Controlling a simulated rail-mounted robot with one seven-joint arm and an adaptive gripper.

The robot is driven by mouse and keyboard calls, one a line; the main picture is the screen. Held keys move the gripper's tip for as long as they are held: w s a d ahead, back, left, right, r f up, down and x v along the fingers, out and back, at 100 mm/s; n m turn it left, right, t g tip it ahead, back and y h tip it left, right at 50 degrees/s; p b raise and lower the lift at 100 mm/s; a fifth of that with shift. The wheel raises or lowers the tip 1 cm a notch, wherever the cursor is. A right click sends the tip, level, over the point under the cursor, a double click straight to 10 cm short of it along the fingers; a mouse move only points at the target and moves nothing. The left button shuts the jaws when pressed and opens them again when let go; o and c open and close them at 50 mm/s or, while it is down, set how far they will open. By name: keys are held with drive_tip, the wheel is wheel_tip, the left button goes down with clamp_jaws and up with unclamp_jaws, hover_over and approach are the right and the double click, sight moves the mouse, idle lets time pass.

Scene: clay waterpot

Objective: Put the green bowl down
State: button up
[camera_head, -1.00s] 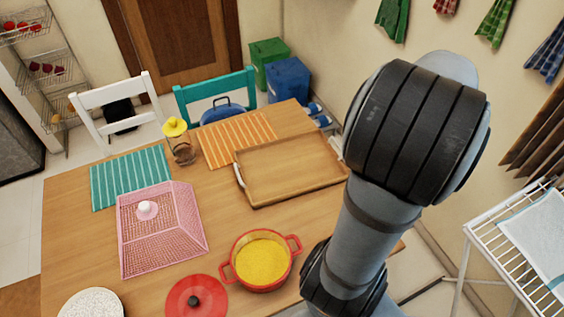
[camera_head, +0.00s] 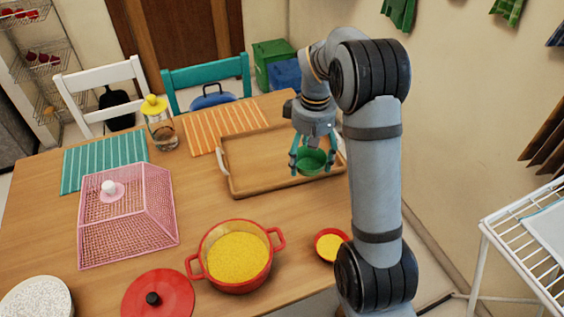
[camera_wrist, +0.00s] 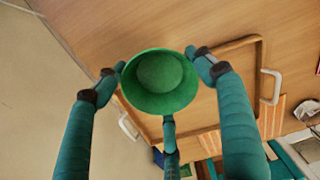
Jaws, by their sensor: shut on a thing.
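The green bowl (camera_head: 312,160) is between the fingers of my gripper (camera_head: 311,163), over the right part of the wooden tray (camera_head: 241,184). In the wrist view the green bowl (camera_wrist: 158,82) appears empty, with its open side facing the camera. The teal fingers of my gripper (camera_wrist: 160,80) are shut around its rim from several sides. The bowl looks held above the tray; the exact height of the gap cannot be told. The tray also shows behind the bowl in the wrist view (camera_wrist: 258,62).
A red pot (camera_head: 228,284) of yellow food, its red lid (camera_head: 163,303) and a small red bowl (camera_head: 321,256) stand at the front. A pink mesh cover (camera_head: 128,225), a yellow-topped jar (camera_head: 162,132) and striped placemats (camera_head: 215,125) lie further left. The tray's left half is clear.

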drive_tip(key=p, duration=0.3)
hover_over(285, 170)
wheel_tip(285, 170, down, 6)
drive_tip(key=shift+d+f, duration=0.1)
drive_tip(key=shift+d, duration=0.05)
drive_tip(key=shift+w+f, duration=0.1)
drive_tip(key=shift+f, duration=2)
drive_tip(key=shift+f, duration=0.1)
drive_tip(key=o, duration=1.1)
drive_tip(key=shift+o, duration=0.3)
wheel_tip(285, 170, up, 12)
drive_tip(key=shift+p, duration=0.3)
